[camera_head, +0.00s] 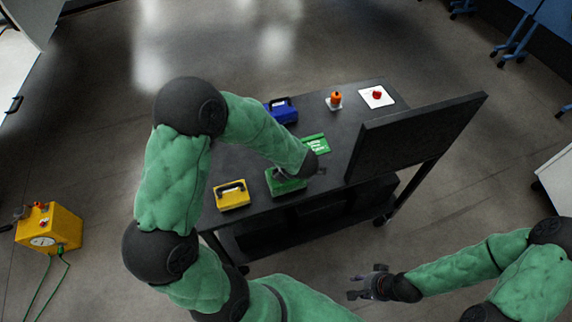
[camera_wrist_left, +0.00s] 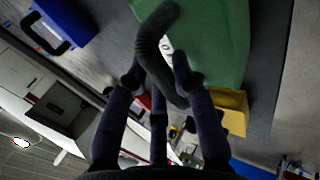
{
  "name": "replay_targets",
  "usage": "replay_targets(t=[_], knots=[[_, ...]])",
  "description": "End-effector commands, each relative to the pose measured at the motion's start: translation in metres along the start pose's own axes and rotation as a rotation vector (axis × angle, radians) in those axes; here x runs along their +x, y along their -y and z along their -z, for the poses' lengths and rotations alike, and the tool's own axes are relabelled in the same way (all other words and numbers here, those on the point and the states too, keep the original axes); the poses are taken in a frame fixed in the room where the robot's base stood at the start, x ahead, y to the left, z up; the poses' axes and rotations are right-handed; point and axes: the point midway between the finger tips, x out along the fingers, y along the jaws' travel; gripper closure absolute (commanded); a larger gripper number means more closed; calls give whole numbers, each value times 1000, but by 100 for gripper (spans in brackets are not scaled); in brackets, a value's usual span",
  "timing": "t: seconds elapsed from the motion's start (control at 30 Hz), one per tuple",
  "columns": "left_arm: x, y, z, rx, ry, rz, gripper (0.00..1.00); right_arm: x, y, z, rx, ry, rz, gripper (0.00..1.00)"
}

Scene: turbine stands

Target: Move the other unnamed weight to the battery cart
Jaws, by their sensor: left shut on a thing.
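A green block (camera_head: 284,184) with a dark handle is at the front edge of the dark cart (camera_head: 254,142). My left gripper (camera_head: 288,174) is over it, partly hidden by my green arm. In the left wrist view the fingers of my left gripper (camera_wrist_left: 160,78) close around the curved dark handle (camera_wrist_left: 155,45) of the green block (camera_wrist_left: 222,45). I cannot tell whether the block touches the cart top. A yellow block (camera_head: 232,195) with a dark handle stands left of it, and a blue block (camera_head: 281,110) stands farther back. My right gripper (camera_head: 368,285) is open and empty, in front of the cart.
A green card (camera_head: 317,143) with white text lies on the cart. An orange object (camera_head: 336,98) and a red object (camera_head: 377,95) sit on white cards at the back. A dark upright panel (camera_head: 415,135) blocks the right side. A yellow box (camera_head: 50,229) with a gauge stands left.

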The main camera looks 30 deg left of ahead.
Motion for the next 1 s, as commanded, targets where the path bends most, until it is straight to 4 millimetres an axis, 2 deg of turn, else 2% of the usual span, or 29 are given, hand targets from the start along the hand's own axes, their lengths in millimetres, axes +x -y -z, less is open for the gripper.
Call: replay_targets(t=[0.17, 0.2, 0.27, 0.5, 0.57, 1.0], knots=[[2, -1, -1, -2, 2, -4, 100, 2, -1, 0, 0, 0, 0, 60], [1, -1, -1, -2, 2, -5, 63, 1, 0, 0, 0, 0, 0, 60], [1, -1, -1, -2, 2, -4, 47, 1, 0, 0, 0, 0, 0, 60], [2, 0, 0, -1, 1, -2, 47, 1, 0, 0, 0, 0, 0, 60], [2, 3, 1, 1, -1, 3, 39, 1, 0, 0, 0, 0, 0, 60], [-1, 2, 0, 1, -1, 1, 39, -1, 0, 0, 0, 0, 0, 60]])
